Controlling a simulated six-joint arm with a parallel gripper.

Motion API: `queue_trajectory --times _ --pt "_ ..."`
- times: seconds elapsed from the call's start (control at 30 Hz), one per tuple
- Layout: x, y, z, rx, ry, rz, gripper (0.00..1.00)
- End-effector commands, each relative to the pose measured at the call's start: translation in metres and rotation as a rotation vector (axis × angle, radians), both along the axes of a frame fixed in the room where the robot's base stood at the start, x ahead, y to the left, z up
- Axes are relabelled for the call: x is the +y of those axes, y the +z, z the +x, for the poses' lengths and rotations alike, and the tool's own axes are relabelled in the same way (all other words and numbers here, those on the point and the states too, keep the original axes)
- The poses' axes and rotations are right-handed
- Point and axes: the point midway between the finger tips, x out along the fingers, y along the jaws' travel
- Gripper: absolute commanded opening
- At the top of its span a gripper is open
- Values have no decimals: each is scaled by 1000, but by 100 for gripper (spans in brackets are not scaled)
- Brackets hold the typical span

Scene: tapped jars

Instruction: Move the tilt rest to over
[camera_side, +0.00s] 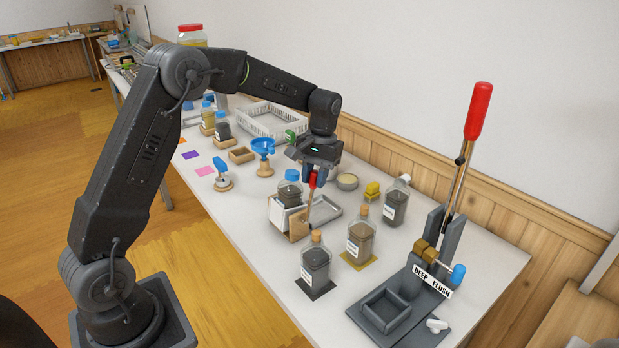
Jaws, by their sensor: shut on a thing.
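The tilt rest (299,228) is a small wooden stand on the white table, with a thin lever (308,204) rising from it to a red knob (313,180). My gripper (314,178) points down and is shut on the red knob; its fingers hide the knob's top. The lever stands nearly upright, leaning slightly right. A blue-capped jar (289,191) of dark contents stands at the rest, behind the lever. A grey tray (325,209) lies just right of it.
Corked jars stand in front (316,263) and to the right (360,240), with another jar (396,202) behind. A press with a tall red handle (478,111) and a "DEEP FLUSH" label stands at the right. A white basket (268,121) is at the back. The front-left tabletop is clear.

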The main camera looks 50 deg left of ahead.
Motion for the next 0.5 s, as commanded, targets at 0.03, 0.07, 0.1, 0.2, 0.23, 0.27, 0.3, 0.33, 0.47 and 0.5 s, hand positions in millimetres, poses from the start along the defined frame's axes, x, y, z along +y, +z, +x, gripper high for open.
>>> queue_trajectory --times 0.03,0.07,0.1,0.2,0.23,0.27,0.3,0.33,0.47,0.5 --pt "0 -1 5 25 1 -1 0" --pt "0 -2 7 39 2 0 0" --pt "0 -2 10 59 2 -1 0" --pt "0 -4 15 89 1 0 0" --pt "0 -4 17 88 1 -1 0" --pt "0 -5 20 86 1 -1 0" --pt "0 -6 22 84 0 -1 0" --pt "0 -6 25 83 0 -1 0" --pt "0 -10 34 78 0 0 0" --pt "-1 -11 36 79 1 -1 0"
